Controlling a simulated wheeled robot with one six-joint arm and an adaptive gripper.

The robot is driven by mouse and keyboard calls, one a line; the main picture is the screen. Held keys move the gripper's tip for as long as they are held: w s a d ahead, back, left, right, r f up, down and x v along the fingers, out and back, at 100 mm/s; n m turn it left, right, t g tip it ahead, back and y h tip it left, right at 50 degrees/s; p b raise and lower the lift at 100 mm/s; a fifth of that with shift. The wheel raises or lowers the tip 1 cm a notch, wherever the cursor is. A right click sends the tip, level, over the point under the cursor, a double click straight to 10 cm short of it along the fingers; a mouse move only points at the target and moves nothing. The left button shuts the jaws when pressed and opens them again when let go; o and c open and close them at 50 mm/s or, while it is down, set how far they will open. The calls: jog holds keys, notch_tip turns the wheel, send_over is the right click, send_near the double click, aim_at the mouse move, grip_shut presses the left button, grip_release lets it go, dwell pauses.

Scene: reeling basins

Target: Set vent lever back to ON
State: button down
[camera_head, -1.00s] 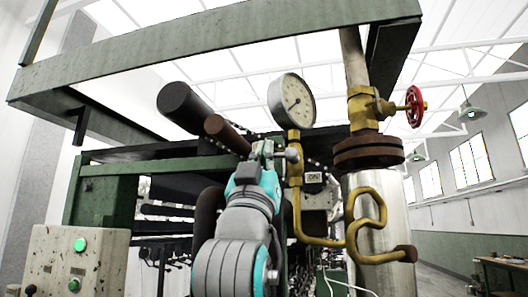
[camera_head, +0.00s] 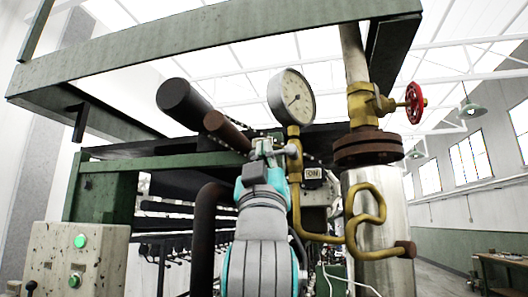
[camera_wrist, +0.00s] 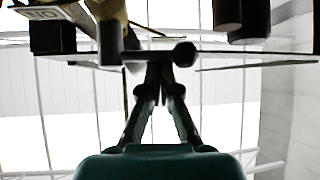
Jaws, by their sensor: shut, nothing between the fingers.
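My gripper (camera_head: 265,143) is raised in front of the machine, just left of the brass gauge pipe. In the wrist view my gripper's fingers (camera_wrist: 161,70) are together with nothing between them. A dark round knob (camera_wrist: 184,53), perhaps the end of the vent lever, lies just right of the fingertips in that view; contact is unclear. In the head view a small greyish knob (camera_head: 291,149) shows just right of my gripper. An ON plate (camera_head: 313,173) is to the right below it and appears upside down in the wrist view (camera_wrist: 50,13). The rest of the lever is hard to make out.
A pressure gauge (camera_head: 291,97) stands just above my gripper on the brass pipe (camera_head: 297,195). Dark and brown rollers (camera_head: 188,105) jut out at upper left. A red valve wheel (camera_head: 416,103) and a steel cylinder (camera_head: 388,275) are at right. A control box (camera_head: 78,255) is at lower left.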

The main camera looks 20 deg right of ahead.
jog(key=shift+s+d+f+n+g+y, duration=0.1)
jog(key=shift+s+d+f+n+y, duration=0.3)
jog(key=shift+n+y, duration=1.75)
jog(key=shift+d+f+n+g+y, duration=0.15)
jog(key=shift+f+n+y, duration=0.45)
jog(key=shift+n+y, duration=1.5)
jog(key=shift+s+d+f+n+g+y, duration=0.1)
jog(key=shift+s+d+f+n+y, duration=0.3)
jog(key=shift+n+y, duration=1.75)
jog(key=shift+w+f, duration=0.1)
jog(key=shift+f, duration=0.1)
